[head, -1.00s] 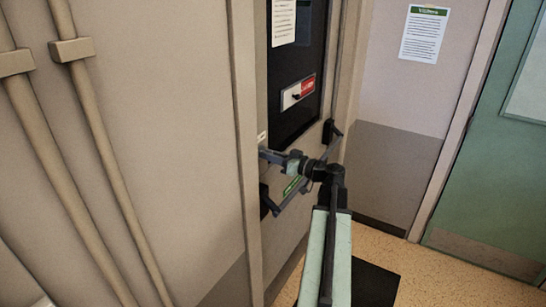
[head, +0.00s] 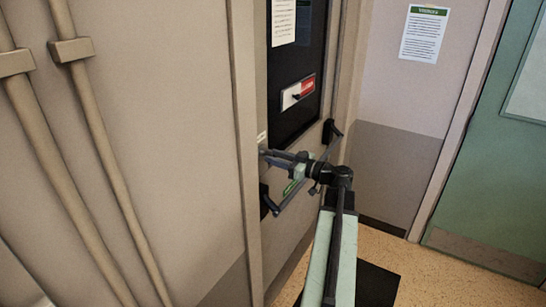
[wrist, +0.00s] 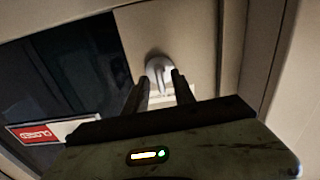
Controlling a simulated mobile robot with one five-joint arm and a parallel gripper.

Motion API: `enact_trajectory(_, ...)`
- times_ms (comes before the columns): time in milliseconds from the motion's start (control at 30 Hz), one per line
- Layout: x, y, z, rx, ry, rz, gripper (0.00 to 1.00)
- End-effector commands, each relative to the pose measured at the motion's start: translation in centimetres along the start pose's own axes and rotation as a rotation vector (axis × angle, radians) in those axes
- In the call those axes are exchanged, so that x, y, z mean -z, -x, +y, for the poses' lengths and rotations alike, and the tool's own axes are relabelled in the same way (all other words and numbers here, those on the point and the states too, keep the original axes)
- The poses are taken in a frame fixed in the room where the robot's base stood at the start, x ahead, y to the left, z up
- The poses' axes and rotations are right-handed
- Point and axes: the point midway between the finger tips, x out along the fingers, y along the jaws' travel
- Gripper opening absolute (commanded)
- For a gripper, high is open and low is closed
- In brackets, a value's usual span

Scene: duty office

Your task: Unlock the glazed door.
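The glazed door (head: 288,212) has a dark glass pane (head: 293,58), also in the wrist view (wrist: 65,75). In the wrist view a silver thumb-turn (wrist: 158,70) sits on the beige door face beside the pane. My gripper (wrist: 160,82) is open, its two dark fingers apart and pointing at the thumb-turn, which shows between the fingertips. I cannot tell whether they touch it. In the head view my gripper (head: 268,155) is at the door's left edge, and the thumb-turn cannot be made out there.
Pipes (head: 100,150) run down the left wall. A green door (head: 488,175) stands at the right.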

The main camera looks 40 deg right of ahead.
Motion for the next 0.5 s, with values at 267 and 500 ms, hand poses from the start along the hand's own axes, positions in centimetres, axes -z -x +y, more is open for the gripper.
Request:
enact_trajectory(267, 0.0, 3.3, 0.0, -0.002, 0.000, 0.000, 0.31)
enact_trajectory(500, 0.0, 5.9, 0.0, -0.001, -0.001, 0.000, 0.31)
